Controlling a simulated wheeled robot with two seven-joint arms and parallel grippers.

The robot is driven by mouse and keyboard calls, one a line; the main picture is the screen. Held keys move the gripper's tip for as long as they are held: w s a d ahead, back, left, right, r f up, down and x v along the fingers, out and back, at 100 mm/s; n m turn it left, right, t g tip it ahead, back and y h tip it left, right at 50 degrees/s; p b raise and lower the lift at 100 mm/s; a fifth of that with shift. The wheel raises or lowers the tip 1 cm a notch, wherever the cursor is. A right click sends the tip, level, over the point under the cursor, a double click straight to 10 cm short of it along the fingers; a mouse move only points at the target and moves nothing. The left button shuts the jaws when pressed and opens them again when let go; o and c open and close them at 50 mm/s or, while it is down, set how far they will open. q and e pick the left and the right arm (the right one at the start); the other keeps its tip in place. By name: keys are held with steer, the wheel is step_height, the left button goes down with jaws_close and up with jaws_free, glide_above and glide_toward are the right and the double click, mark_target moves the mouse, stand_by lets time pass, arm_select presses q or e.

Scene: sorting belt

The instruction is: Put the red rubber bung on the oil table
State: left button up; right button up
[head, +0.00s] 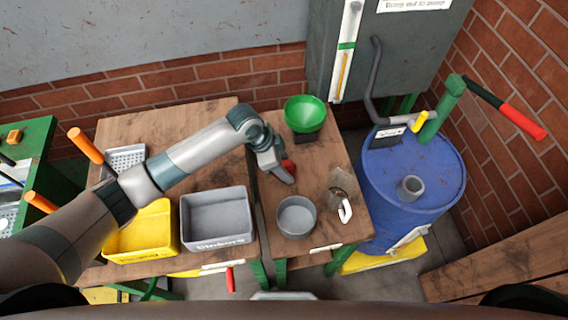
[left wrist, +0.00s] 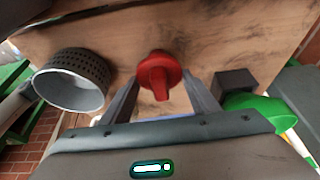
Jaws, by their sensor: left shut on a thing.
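The red rubber bung (head: 289,166) is at my left gripper (head: 284,174), over the wooden oil table (head: 280,205) in the head view. The left wrist view shows the bung (left wrist: 158,74), a round disc with a raised grip, between the two fingers (left wrist: 163,88). My left gripper is shut on it. The table's wood (left wrist: 215,35) lies behind the bung; I cannot tell whether the bung touches it. My right gripper is not in view.
On the oil table stand a green funnel (head: 305,113), a grey round pan (head: 296,217) and a clear jug (head: 341,184). A grey bin (head: 217,218) and a yellow bin (head: 143,232) are on the left table. A blue drum (head: 405,215) stands right.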

arm_select(q)
steer(key=shift+f, duration=0.15)
steer(key=o, duration=1.4)
steer(key=shift+r, duration=0.25)
steer(key=b+v, duration=0.2)
steer(key=v, duration=1)
steer(key=shift+b, duration=0.3)
